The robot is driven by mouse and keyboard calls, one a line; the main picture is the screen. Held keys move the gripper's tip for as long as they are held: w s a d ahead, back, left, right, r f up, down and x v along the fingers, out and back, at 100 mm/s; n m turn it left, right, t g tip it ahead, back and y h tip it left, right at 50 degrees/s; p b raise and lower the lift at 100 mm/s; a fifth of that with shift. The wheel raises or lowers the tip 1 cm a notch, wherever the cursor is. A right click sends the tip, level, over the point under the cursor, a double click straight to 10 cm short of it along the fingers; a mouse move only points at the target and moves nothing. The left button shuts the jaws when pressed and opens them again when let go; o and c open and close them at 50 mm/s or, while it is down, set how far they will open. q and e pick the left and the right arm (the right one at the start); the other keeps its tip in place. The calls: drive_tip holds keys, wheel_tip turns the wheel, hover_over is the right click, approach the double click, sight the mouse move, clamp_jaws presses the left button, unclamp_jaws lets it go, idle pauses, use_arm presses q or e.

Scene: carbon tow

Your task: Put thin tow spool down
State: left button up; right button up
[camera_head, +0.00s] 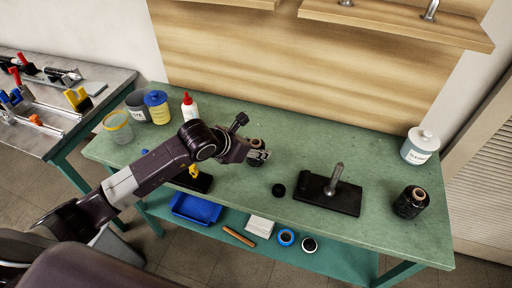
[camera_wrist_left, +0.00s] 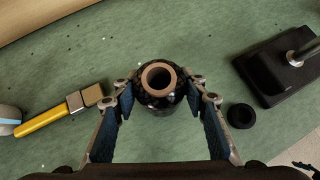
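The thin tow spool (camera_wrist_left: 158,77) is dark, with a tan tube core seen from above in the left wrist view. It is between the fingers of my left gripper (camera_wrist_left: 159,92), whose pads lie against its sides. In the head view, my left gripper (camera_head: 260,155) is low over the green workbench (camera_head: 310,150) and partly hides the spool (camera_head: 256,144). The spool looks upright; whether its base touches the bench is hidden. A black base with a metal post (camera_head: 316,203) stands right of it. My right gripper is not in view.
A small black ring (camera_head: 278,190) lies between spool and post base. A dark spool (camera_head: 410,203) and white canister (camera_head: 420,146) stand at right. Tubs and a red-capped bottle (camera_head: 189,107) stand at left. A yellow-handled brush (camera_wrist_left: 50,116) lies left of the gripper. The bench behind is clear.

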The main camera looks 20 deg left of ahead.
use_arm(q)
drive_tip(key=o, duration=0.4)
drive_tip(key=shift+o, duration=0.2)
drive_tip(key=shift+r, duration=0.2)
drive_tip(key=b+v, duration=0.1)
drive_tip(key=v, duration=1.1)
drive_tip(key=shift+b, duration=0.35)
drive_tip(key=shift+s+a+f, duration=0.1)
